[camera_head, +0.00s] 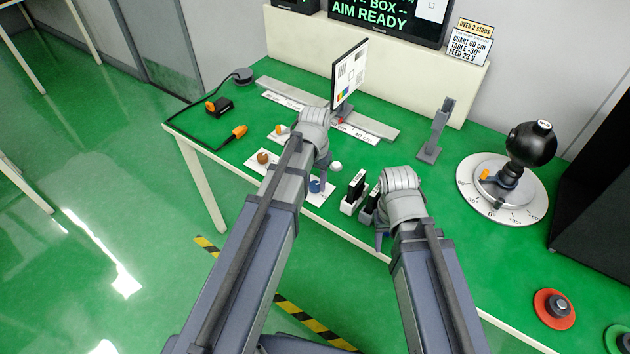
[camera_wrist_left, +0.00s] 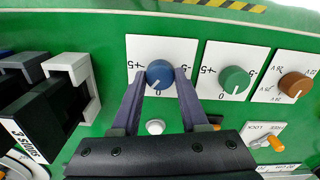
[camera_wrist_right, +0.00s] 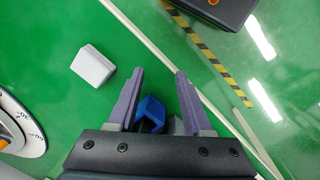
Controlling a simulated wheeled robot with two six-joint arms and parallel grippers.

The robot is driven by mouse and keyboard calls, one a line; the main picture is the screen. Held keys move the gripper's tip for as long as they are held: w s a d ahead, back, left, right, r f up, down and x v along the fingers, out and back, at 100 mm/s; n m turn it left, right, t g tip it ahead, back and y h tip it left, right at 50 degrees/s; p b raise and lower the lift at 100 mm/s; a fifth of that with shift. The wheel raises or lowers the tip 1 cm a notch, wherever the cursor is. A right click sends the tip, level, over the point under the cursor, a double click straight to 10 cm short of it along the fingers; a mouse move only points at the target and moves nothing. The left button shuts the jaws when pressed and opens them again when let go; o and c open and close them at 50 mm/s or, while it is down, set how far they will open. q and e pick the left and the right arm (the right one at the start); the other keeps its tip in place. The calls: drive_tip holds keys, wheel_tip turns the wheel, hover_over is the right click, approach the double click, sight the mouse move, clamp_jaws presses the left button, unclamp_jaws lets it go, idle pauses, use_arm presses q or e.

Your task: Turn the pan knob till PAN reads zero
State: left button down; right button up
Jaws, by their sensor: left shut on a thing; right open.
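A blue knob (camera_wrist_left: 159,74) sits on a white plate marked +5, 0 and -5 in the left wrist view. My left gripper (camera_head: 322,180) is shut on this knob, one finger on each side. The knob's exact pointer angle is too small to read. The display (camera_head: 385,14) shows "AIM READY"; its upper part is cut off, and I see no PAN reading. My right gripper (camera_head: 381,238) is open near the table's front edge. In the right wrist view a blue and dark block (camera_wrist_right: 150,112) shows between its fingers, which stand apart from it.
A green knob (camera_wrist_left: 234,79) and a brown knob (camera_wrist_left: 295,85) stand beside the blue one. A black ball camera (camera_head: 531,145) stands on a round dial (camera_head: 470,190) at right. A chart board (camera_head: 349,72) stands behind.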

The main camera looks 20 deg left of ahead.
sight(315, 185)
idle(0.4)
use_arm(q)
drive_tip(key=shift+c, duration=2.1)
unclamp_jaws()
wheel_tip(315, 185, up, 8)
drive_tip(key=p, duration=0.8)
drive_tip(key=shift+f, duration=0.1)
use_arm(e)
wheel_tip(315, 185, up, 8)
drive_tip(key=shift+f, duration=0.1)
use_arm(q)
drive_tip(key=s+d+m+y, duration=0.1)
drive_tip(key=s+d, duration=0.9)
drive_tip(key=s, duration=0.4)
drive_tip(key=shift+s+d+m, duration=0.15)
drive_tip(key=shift+d+m, duration=0.05)
drive_tip(key=shift+m, duration=0.1)
